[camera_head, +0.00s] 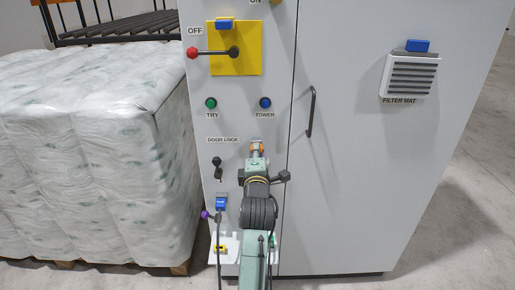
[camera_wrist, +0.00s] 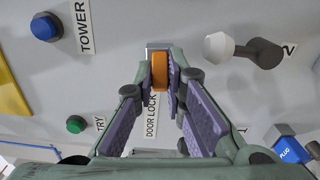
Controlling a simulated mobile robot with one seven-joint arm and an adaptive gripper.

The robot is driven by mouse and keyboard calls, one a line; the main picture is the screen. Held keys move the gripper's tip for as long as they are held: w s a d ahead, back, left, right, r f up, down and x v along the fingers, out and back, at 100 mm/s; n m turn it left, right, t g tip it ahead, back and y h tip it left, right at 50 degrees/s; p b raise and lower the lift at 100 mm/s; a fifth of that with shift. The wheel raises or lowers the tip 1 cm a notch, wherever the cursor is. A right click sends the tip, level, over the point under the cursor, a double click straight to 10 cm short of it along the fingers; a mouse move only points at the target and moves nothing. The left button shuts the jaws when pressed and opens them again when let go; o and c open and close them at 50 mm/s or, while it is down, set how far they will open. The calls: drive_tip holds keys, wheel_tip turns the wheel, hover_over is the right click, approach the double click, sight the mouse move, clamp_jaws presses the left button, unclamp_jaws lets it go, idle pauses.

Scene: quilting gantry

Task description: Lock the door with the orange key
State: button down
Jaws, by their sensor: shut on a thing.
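The orange key (camera_wrist: 161,72) is pinched between the two fingertips of my gripper (camera_wrist: 160,78). It points at a small metallic plate (camera_wrist: 150,47) on the cabinet face by the DOOR LOCK label (camera_wrist: 151,116). The key's front end is hidden, so I cannot tell whether it is inside the lock or how far. In the head view, a bit of orange shows at the tip of my gripper (camera_head: 257,153), right of the DOOR LOCK label. The cabinet door (camera_head: 350,170) looks shut, with a dark handle (camera_head: 311,112) near its left edge.
A white-tipped dark knob (camera_wrist: 228,46) sticks out close to my gripper. A blue plug (camera_head: 221,202) with a cable is lower left. A wrapped pallet load (camera_head: 90,150) stands left; floor at right is clear.

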idle(0.3)
drive_tip(key=shift+n+p, duration=0.8)
drive_tip(key=shift+n, duration=1.1)
drive_tip(key=shift+n+p, duration=0.5)
drive_tip(key=shift+n, duration=1.4)
